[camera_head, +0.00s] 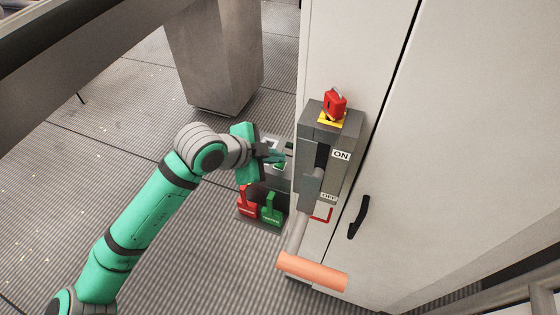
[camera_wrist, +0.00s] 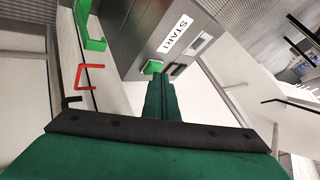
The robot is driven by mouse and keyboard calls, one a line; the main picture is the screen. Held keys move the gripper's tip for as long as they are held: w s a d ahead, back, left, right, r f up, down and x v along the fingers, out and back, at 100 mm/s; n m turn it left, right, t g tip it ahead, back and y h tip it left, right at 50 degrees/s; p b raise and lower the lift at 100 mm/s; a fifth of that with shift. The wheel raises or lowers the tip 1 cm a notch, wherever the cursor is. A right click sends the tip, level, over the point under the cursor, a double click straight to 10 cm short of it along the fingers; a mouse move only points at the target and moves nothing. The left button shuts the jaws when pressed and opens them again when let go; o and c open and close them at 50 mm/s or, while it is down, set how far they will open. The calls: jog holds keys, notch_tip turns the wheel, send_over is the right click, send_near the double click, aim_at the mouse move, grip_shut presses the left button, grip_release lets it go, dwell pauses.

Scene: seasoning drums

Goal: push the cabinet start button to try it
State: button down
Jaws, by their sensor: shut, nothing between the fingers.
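The start button (camera_wrist: 152,67) is a small green piece on the face of a grey box (camera_wrist: 140,30) with a white START label (camera_wrist: 175,33). My gripper (camera_wrist: 160,82) is shut and empty. Its fingertips are right at the button in the wrist view and hide part of it; I cannot tell whether they touch it. In the head view, my gripper (camera_head: 276,155) reaches the small grey box (camera_head: 272,180) beside the white cabinet (camera_head: 440,130), and the button cannot be made out clearly there.
Open floor lies left.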

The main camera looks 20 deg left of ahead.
aim_at(276, 165)
dwell(0.4)
jog(key=shift+r, duration=0.85)
jog(key=shift+r, duration=2.5)
